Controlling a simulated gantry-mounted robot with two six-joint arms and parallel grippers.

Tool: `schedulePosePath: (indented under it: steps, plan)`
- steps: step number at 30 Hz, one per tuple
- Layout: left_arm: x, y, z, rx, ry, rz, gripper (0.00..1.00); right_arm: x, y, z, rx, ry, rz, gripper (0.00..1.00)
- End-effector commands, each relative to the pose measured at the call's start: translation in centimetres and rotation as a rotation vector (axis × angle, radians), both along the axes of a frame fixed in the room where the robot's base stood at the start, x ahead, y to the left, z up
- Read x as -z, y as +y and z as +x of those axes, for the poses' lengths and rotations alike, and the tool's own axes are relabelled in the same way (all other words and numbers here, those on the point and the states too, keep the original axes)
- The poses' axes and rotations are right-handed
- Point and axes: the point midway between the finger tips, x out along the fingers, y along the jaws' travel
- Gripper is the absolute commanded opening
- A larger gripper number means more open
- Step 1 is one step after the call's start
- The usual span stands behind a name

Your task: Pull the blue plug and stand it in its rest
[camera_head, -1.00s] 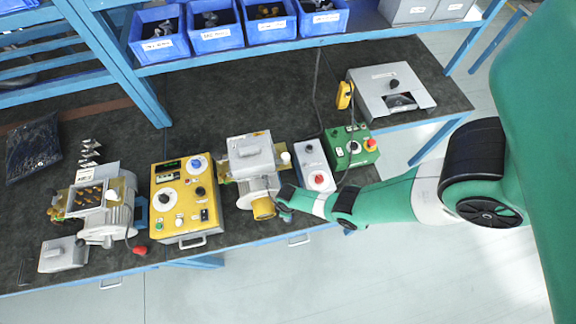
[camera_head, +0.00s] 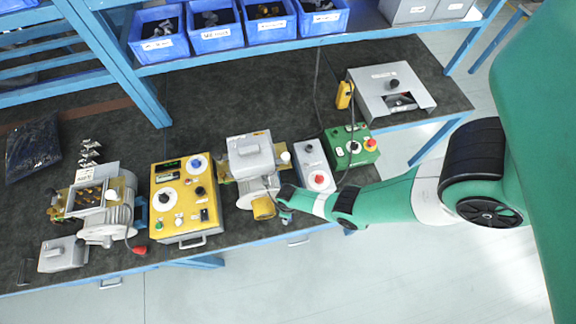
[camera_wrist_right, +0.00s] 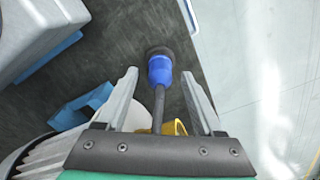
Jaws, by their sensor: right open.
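The blue plug (camera_wrist_right: 160,70) shows in the right wrist view, with a dark round end at its far side and a dark cable running back toward the wrist. My right gripper (camera_wrist_right: 160,76) is open, with one finger on each side of the plug and cable and visible gaps to both. In the head view my right gripper (camera_head: 283,208) is small and partly hidden at the front of the middle motor (camera_head: 252,165), beside its yellow end. I cannot make out the plug there. I cannot identify its rest. My left gripper is not in view.
A yellow control box (camera_head: 183,225), a grey box with a red button (camera_head: 315,168) and a green box (camera_head: 352,148) stand along the bench. In the wrist view a blue bracket (camera_wrist_right: 72,112) is at left, near a ribbed grey body. The bench edge is close on the right.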

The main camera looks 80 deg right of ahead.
Motion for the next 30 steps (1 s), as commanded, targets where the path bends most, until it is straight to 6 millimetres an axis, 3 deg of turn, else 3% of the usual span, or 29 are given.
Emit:
schedulePosePath:
  steps: [15, 19, 30]
  plan:
    - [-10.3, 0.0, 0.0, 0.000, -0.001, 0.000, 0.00, -10.3, 0.0, 0.0, 0.000, 0.000, 0.000, 0.69]
    - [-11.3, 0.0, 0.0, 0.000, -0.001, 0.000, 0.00, -11.3, 0.0, 0.0, 0.000, 0.000, 0.000, 0.69]
    - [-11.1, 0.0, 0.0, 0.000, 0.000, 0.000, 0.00, -11.1, 0.0, 0.0, 0.000, 0.000, 0.000, 0.69]
